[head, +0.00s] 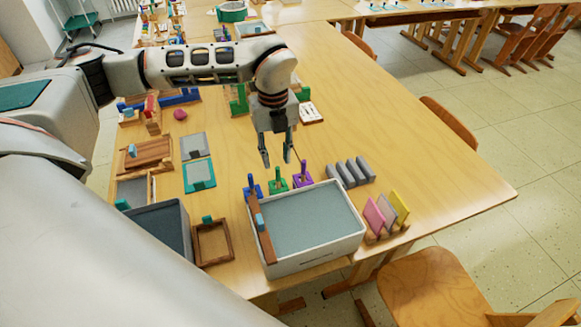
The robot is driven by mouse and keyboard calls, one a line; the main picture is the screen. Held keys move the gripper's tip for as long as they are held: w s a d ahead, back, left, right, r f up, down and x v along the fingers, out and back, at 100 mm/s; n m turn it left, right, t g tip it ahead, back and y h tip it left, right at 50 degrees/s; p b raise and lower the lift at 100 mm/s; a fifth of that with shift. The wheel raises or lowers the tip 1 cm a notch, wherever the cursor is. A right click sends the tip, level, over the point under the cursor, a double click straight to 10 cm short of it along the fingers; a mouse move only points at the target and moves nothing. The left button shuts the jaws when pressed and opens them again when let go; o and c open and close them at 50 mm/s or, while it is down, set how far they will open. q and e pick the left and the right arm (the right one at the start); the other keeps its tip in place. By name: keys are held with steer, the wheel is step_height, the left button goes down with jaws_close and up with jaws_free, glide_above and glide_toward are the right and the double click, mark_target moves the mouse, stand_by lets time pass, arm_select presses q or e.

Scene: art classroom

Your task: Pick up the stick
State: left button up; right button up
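My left gripper (277,160) hangs over the table, pointing down, with its fingers apart and nothing visible between them. Just below it in the picture stand three small holders, blue (254,190), green (278,187) and purple (302,181), each with a short upright stick of its own colour. The fingertips are above and behind them in the picture; I see no contact. A flat brown wooden strip (265,243) lies along the left rim of a grey-white tray (318,262), with a small light-blue block on it. I cannot tell which piece is the task's stick. My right gripper is not in view.
Grey blocks (352,172) stand right of the holders, and pink and yellow panels in a wooden rack (386,216) beside the tray. Wooden frames, boxes and coloured pieces crowd the left side. The table (420,170) is clear on the right. Chairs stand around it.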

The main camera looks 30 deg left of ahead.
mark_target(278, 168)
arm_select(q)
steer(key=shift+w+f, duration=0.1)
steer(key=shift+f, duration=0.1)
steer(key=shift+s+f, duration=0.15)
steer(key=shift+f, duration=0.45)
steer(key=shift+s+f, duration=0.15)
steer(key=shift+f, duration=0.4)
steer(key=f, duration=0.5)
steer(key=shift+w+p, duration=0.2)
steer(key=shift+p, duration=0.2)
steer(key=shift+d, duration=0.1)
steer(key=shift+c, duration=0.5)
jaws_close()
